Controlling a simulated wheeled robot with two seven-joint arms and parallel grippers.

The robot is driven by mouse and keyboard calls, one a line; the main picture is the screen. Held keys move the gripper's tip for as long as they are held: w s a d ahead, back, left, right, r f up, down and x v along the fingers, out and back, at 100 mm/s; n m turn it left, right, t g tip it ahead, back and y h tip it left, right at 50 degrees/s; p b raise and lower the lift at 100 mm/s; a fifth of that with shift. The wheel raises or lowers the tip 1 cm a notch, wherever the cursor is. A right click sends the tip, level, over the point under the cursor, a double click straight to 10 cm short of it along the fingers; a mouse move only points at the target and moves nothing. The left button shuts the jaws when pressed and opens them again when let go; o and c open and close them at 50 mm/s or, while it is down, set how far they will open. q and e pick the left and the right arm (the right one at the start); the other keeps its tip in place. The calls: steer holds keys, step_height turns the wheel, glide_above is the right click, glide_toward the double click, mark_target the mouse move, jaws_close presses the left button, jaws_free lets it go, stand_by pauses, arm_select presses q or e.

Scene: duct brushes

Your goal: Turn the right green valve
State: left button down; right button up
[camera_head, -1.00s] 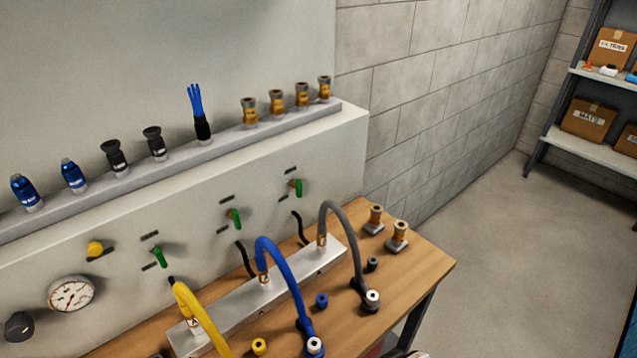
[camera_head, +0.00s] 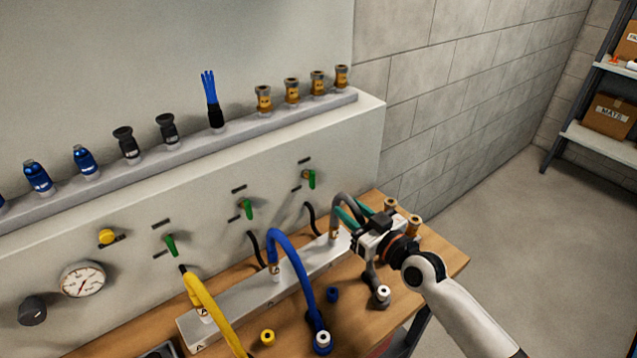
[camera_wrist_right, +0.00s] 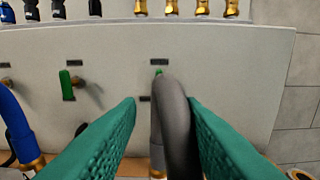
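The right green valve (camera_head: 311,178) is a small green lever on the pale panel, hanging roughly upright below a dark label. In the right wrist view only the top of this valve (camera_wrist_right: 158,73) shows; the grey hose (camera_wrist_right: 175,115) hides the rest. My right gripper (camera_head: 350,212) has green fingers and is open, short of the panel and lower right of the valve. In the wrist view the hose appears between the open fingers (camera_wrist_right: 163,105); I cannot tell whether they touch it. My left gripper is not in view.
The middle green valve (camera_head: 246,208) and left green valve (camera_head: 171,245) are on the same panel. Blue (camera_head: 297,270) and yellow (camera_head: 206,305) hoses arch from the metal block (camera_head: 240,305) on the wooden table (camera_head: 430,262). Brass fittings (camera_head: 291,91) stand on the ledge above.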

mark_target(314, 180)
steer(key=x, duration=1.2)
steer(key=shift+b, duration=0.4)
steer(key=shift+s, duration=0.1)
jaws_close()
